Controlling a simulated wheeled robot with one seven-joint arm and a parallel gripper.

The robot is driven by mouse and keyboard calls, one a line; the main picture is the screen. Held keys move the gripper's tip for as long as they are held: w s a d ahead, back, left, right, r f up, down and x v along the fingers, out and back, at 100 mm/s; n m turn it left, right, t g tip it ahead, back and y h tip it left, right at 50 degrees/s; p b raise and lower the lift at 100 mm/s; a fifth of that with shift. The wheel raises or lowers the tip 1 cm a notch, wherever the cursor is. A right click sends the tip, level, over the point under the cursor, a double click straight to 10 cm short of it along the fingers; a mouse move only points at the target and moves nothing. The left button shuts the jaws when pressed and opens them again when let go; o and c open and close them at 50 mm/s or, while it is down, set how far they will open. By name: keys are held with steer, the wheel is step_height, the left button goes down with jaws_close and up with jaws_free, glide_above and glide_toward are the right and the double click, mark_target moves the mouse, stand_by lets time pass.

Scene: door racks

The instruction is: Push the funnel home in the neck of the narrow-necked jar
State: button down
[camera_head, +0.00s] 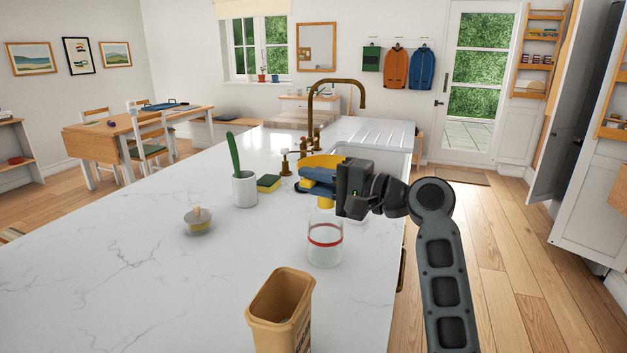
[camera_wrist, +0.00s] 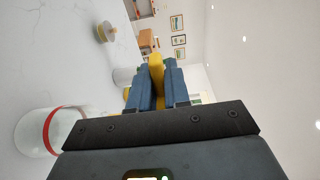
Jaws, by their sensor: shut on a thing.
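The yellow funnel (camera_head: 321,161) is in my gripper (camera_head: 312,179), whose blue fingers are shut on it; yellow also shows just below the fingers. In the wrist view the funnel (camera_wrist: 156,72) shows as a yellow strip between the two fingers (camera_wrist: 158,80). The clear glass jar with a red band (camera_head: 325,248) stands upright on the counter below my gripper. In the wrist view the jar (camera_wrist: 62,140) lies at the lower left, partly cut off by my gripper.
A beige open tub (camera_head: 262,328) stands nearer on the counter (camera_head: 130,260). A brass tap (camera_head: 312,110) and sink are behind. The front-left counter is clear.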

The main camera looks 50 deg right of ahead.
steer(key=shift+f+b, duration=1.1)
steer(key=shift+f, duration=0.95)
steer(key=c, duration=1)
jaws_free()
steer(key=shift+b+v, duration=0.6)
steer(key=shift+v, duration=3.25)
steer(key=shift+s, duration=0.1)
